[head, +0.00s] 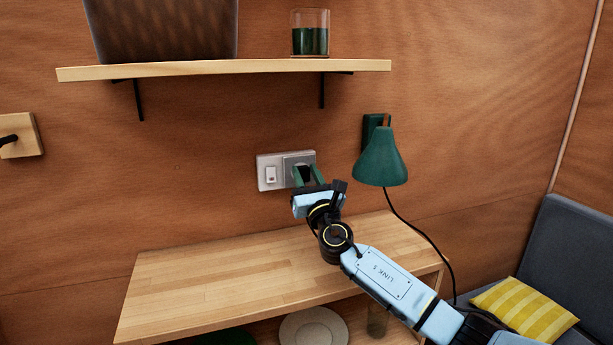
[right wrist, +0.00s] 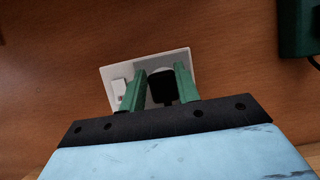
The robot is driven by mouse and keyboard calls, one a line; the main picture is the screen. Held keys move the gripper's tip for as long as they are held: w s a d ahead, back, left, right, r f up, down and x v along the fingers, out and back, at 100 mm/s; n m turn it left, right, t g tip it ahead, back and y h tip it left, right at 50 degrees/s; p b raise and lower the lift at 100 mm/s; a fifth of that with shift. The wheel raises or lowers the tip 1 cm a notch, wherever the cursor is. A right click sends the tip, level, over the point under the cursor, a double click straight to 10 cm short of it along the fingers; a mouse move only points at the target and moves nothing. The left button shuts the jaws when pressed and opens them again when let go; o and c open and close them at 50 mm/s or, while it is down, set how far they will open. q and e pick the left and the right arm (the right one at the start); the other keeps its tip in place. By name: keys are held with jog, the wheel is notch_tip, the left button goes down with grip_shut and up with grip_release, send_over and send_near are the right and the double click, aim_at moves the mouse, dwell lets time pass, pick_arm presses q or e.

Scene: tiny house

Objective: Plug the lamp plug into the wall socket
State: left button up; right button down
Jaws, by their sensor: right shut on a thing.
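The wall plate (head: 264,184) is fixed to the wooden wall above the counter, with a white switch (head: 271,174) on its left half and the socket (head: 309,156) on its right half. My right gripper (head: 304,174) is at the socket half, its green fingers pointing at the wall. In the right wrist view its fingers (right wrist: 159,86) are shut on the black plug (right wrist: 163,88), right in front of the socket. I cannot tell whether the pins are in. The green lamp (head: 381,160) hangs on the wall to the right, its black cord (head: 420,231) running down. My left gripper is not in view.
A wooden counter (head: 210,285) lies below the plate, its top clear. A shelf (head: 220,70) above holds a dark box (head: 165,30) and a glass (head: 310,35). A yellow cushion (head: 525,312) lies on the grey seat (head: 575,265) at right.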

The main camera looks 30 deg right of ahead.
jog(key=shift+w+b, duration=0.3)
jog(key=c, duration=0.9)
grip_release()
jog(key=shift+c, duration=0.2)
jog(key=v, duration=1.3)
jog(key=shift+s, duration=0.2)
jog(key=shift+d, duration=0.1)
